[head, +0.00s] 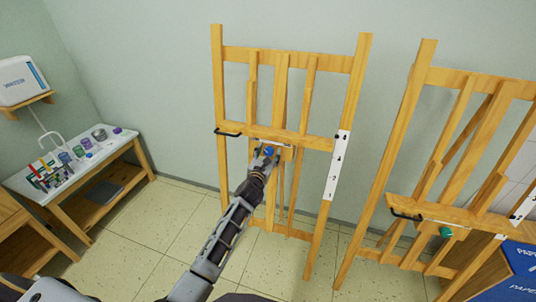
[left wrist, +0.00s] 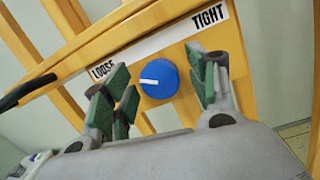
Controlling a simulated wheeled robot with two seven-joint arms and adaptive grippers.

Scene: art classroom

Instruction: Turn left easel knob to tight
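The left easel (head: 290,132) is wooden and stands against the wall in the middle of the head view. Its blue knob (head: 269,151) sits just below the crossbar. In the left wrist view the blue knob (left wrist: 159,80) has a white pointer mark on its left half, towards LOOSE. A white label (left wrist: 150,44) above it reads LOOSE at left and TIGHT at right. My left gripper (left wrist: 160,88) is open, with green-padded fingers on either side of the knob and gaps to it. It also shows in the head view (head: 267,156). My right gripper is not in view.
A second easel (head: 452,215) with a green knob (head: 446,232) stands at right. A side table (head: 52,194) with art supplies is at far left. A blue box (head: 518,262) is at lower right. Floor between table and easel is clear.

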